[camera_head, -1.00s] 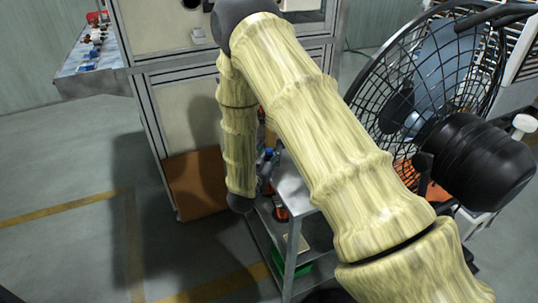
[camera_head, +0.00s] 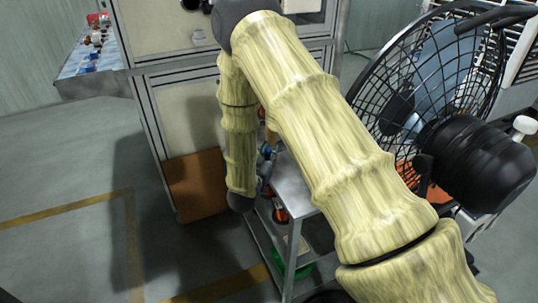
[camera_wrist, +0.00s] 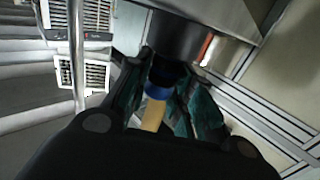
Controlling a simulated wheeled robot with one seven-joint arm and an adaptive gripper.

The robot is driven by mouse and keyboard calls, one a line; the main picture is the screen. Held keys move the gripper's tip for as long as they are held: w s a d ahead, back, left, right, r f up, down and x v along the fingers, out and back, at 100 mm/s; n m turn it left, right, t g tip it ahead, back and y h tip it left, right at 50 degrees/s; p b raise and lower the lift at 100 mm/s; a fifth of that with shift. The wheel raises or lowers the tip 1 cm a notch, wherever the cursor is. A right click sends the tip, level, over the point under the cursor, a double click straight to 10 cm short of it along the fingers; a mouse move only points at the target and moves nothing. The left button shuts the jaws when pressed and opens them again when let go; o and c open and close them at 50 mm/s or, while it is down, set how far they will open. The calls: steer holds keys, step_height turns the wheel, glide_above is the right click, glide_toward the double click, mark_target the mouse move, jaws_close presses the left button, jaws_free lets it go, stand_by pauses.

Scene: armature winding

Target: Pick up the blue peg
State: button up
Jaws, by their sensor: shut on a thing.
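In the wrist view, my gripper (camera_wrist: 165,88) has its dark teal fingers on either side of the blue peg (camera_wrist: 157,92). It is shut on the peg, which shows a blue band with a tan part running toward the palm. The peg's far end merges with dark shapes, so I cannot tell what it touches there. In the head view, my gripper (camera_head: 265,160) is small and partly hidden behind my arm, by the edge of the grey cart; the peg cannot be made out clearly there.
A grey metal cart (camera_head: 292,190) with lower shelves and a green bin (camera_head: 297,271) stands below. A large black fan (camera_head: 425,85) is at the right. A cabinet (camera_head: 165,100) is behind my arm. A side table (camera_head: 95,85) with small parts is at the upper left.

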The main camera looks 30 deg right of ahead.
steer(key=r, duration=0.3)
steer(key=shift+s+a, duration=0.15)
steer(key=shift+s, duration=0.05)
steer(key=s+a, duration=0.3)
steer(key=s, duration=0.4)
steer(key=s+a+r+b, duration=0.1)
steer(key=s+a, duration=0.2)
steer(key=s, duration=0.4)
steer(key=shift+a+r+b, duration=0.15)
steer(key=shift+a+b, duration=0.15)
steer(key=shift+a, duration=0.1)
